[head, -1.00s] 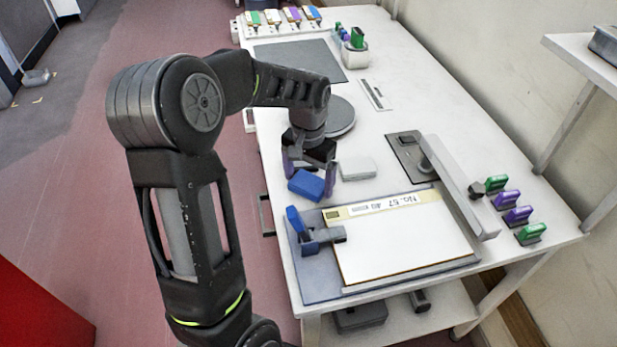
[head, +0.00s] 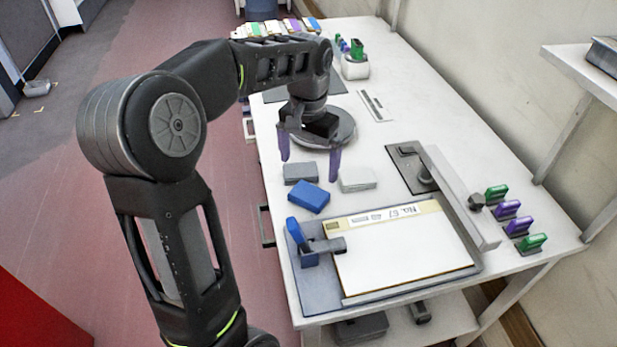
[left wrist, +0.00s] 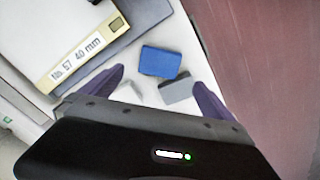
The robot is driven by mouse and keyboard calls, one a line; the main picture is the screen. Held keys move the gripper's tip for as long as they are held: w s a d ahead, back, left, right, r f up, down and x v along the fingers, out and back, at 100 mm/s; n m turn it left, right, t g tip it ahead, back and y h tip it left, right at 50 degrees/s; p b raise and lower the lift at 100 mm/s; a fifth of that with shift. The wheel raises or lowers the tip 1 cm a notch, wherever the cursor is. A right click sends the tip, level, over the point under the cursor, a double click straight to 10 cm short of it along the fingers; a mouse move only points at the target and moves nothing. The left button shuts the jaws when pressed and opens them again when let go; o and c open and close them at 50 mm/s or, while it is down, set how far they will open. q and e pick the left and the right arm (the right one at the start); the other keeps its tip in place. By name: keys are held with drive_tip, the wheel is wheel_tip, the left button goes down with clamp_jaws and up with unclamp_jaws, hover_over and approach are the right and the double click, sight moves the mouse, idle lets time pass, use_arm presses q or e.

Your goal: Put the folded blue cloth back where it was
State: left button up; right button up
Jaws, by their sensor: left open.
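The folded blue cloth (head: 309,197) lies on the white table near its left edge, just above the blue-handled clamp. It also shows in the left wrist view (left wrist: 160,62), beyond my fingertips. A grey folded cloth (head: 300,173) lies close behind it, and a white one (head: 357,179) lies to its right. My left gripper (head: 309,168) is open and empty, raised above the table behind the blue cloth, with its purple fingers spread wide. The left gripper also shows in the left wrist view (left wrist: 158,80). My right gripper is in neither view.
A grey bar (head: 458,195) stands to the right, beside several green and purple clips.

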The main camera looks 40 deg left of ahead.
use_arm(q)
wheel_tip(320, 180, up, 3)
